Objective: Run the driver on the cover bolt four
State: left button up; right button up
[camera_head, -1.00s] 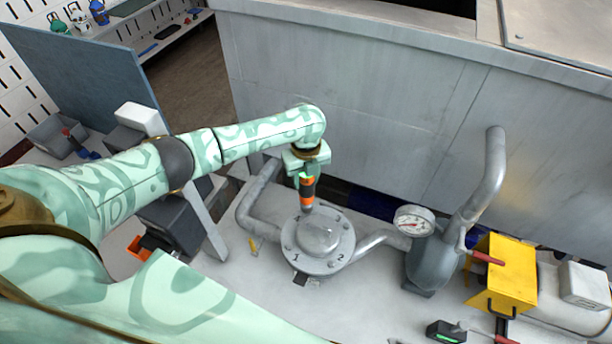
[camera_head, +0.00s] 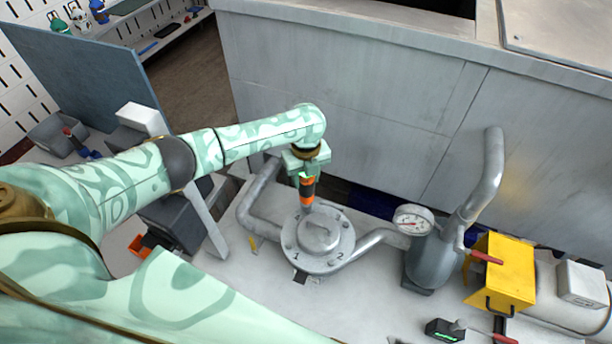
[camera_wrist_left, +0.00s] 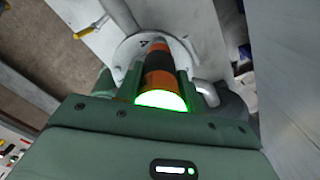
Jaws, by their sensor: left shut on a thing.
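A round grey cover (camera_head: 319,236) with a raised dome sits on the white bench, with numbers 1 and 2 readable on its near rim. My left gripper (camera_head: 307,172) is above its far edge and shut on an orange and black driver (camera_head: 307,190). The driver points down, its tip at the far rim of the cover; the bolt under it is hidden. In the left wrist view the driver (camera_wrist_left: 158,75) stands between the fingers with a green glow at its near end, and the cover (camera_wrist_left: 135,47) lies beyond. My right gripper is not in view.
Pipes run from both sides of the cover; a pressure gauge (camera_head: 413,220) and a grey vessel (camera_head: 430,262) stand to the right. A yellow box (camera_head: 500,273) is further right. A grey wall (camera_head: 340,90) rises close behind. A small yellow-handled item (camera_head: 253,244) lies left of the cover.

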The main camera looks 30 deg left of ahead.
pick_arm(q)
jog(key=shift+r, duration=0.1)
dwell(0.5)
jog(key=shift+f+b, duration=0.35)
jog(key=shift+f, duration=0.55)
dwell(0.8)
jog(key=shift+s+f+p, duration=0.15)
jog(key=shift+f+p, duration=0.1)
jog(key=shift+p, duration=0.15)
dwell(0.8)
jog(key=shift+r, duration=0.1)
jog(key=shift+w+r+p, duration=0.2)
jog(key=shift+r+p, duration=1.6)
jog(key=shift+p, duration=0.2)
